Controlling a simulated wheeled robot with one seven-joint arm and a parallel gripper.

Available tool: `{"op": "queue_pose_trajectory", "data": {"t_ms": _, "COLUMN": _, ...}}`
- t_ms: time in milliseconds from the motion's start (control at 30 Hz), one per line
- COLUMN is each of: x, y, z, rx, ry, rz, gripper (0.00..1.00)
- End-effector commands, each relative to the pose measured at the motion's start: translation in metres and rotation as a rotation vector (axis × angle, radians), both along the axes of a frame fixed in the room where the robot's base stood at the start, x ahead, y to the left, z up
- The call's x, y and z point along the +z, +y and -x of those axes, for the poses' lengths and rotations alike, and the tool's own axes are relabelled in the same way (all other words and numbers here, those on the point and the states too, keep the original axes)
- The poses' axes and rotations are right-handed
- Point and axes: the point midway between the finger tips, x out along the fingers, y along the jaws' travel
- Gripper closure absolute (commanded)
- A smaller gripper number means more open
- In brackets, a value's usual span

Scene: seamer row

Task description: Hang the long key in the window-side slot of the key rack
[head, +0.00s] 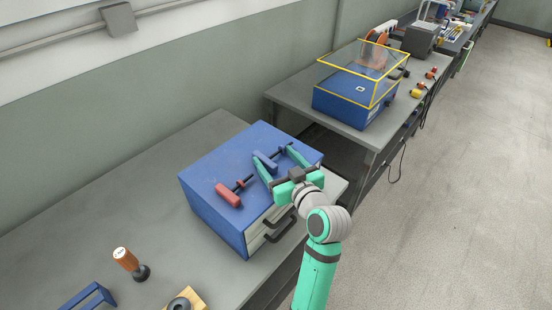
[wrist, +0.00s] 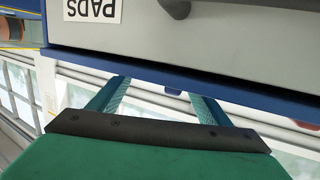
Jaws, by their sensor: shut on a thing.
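My gripper (head: 274,155) is over the top of a blue drawer cabinet (head: 205,190), its green fingers apart around a blue-handled key (head: 265,162) with a dark rod. It appears shut on that key, though the contact is not clear. I cannot tell which is the long key. No key rack is clearly recognizable.
Drawers with dark handles (head: 281,229) face the aisle; one wears a PADS label (wrist: 93,10). A wooden-handled tool (head: 125,258) and a blue frame (head: 90,297) stand on the near bench. A yellow-edged clear guard (head: 365,72) is on the far bench. The floor at right is clear.

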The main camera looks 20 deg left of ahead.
Motion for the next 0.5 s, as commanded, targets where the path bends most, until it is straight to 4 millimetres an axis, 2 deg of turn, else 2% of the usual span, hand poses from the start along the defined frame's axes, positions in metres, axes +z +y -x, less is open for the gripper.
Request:
{"op": "queue_pose_trajectory", "data": {"t_ms": 67, "x": -0.0025, "y": -0.0001, "z": 0.0001, "rx": 0.000, "ry": 0.001, "rz": -0.001, "gripper": 0.52}}
{"op": "queue_pose_trajectory", "data": {"t_ms": 100, "x": -0.0020, "y": -0.0002, "z": 0.0001, "rx": 0.000, "ry": 0.001, "rz": -0.001, "gripper": 0.19}}
{"op": "queue_pose_trajectory", "data": {"t_ms": 133, "x": -0.0020, "y": -0.0002, "z": 0.0001, "rx": 0.000, "ry": 0.001, "rz": -0.001, "gripper": 0.12}}
{"op": "queue_pose_trajectory", "data": {"t_ms": 167, "x": -0.0019, "y": -0.0003, "z": 0.0000, "rx": 0.000, "ry": 0.001, "rz": -0.001, "gripper": 0.09}}
{"op": "queue_pose_trajectory", "data": {"t_ms": 500, "x": -0.0018, "y": 0.0004, "z": 0.0002, "rx": 0.001, "ry": 0.000, "rz": 0.000, "gripper": 0.09}}
